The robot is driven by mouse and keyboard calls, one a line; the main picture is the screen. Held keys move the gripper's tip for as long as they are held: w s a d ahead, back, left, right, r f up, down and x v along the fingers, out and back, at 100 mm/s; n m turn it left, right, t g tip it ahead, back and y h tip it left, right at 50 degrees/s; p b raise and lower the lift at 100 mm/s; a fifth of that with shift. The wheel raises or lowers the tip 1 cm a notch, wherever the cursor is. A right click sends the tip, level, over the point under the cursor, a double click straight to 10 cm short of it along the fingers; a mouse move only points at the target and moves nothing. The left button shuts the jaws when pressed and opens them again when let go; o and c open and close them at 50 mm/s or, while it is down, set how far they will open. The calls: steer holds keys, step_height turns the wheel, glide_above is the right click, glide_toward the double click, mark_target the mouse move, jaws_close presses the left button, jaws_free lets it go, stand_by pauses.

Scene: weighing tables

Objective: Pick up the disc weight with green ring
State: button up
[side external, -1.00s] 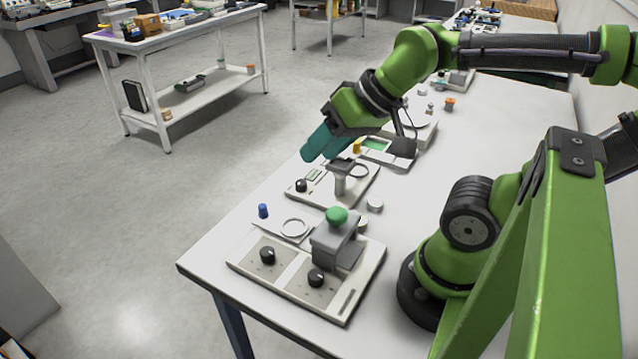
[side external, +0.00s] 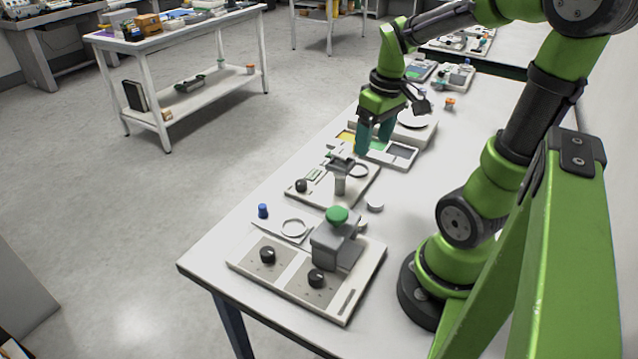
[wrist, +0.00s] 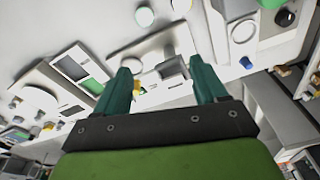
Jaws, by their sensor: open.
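The disc weight with green ring (wrist: 144,16) lies on the white tabletop near the top of the wrist view, a pale disc with a green edge. In the side view, it appears to be the pale disc (side external: 375,206) to the right of the middle instrument; its green is hard to make out there. A second pale disc (wrist: 181,5) lies close by, cut by the frame edge. My gripper (side external: 374,145) points down with teal fingers apart and empty, above the coloured tray and beyond the disc. The fingers also show in the wrist view (wrist: 160,67).
A tray with yellow, green and grey fields (side external: 402,152) is under my gripper. The middle instrument (side external: 340,184) has an upright post. Nearer stands a panel with a green-topped grey block (side external: 332,247). A scale (side external: 412,118) is farther back. The tabletop right of the discs is clear.

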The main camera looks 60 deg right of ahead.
mark_target(376, 201)
steer(key=f+n, duration=0.1)
steer(key=f, duration=0.4)
steer(key=s+d+f+n+g, duration=0.1)
steer(key=f, duration=0.5)
steer(key=d+f+n, duration=0.1)
steer(key=f+n, duration=0.1)
steer(key=f, duration=0.4)
steer(key=shift+s+f, duration=0.1)
steer(key=shift+s, duration=0.25)
steer(key=c, duration=1.3)
steer(key=shift+o, duration=0.2)
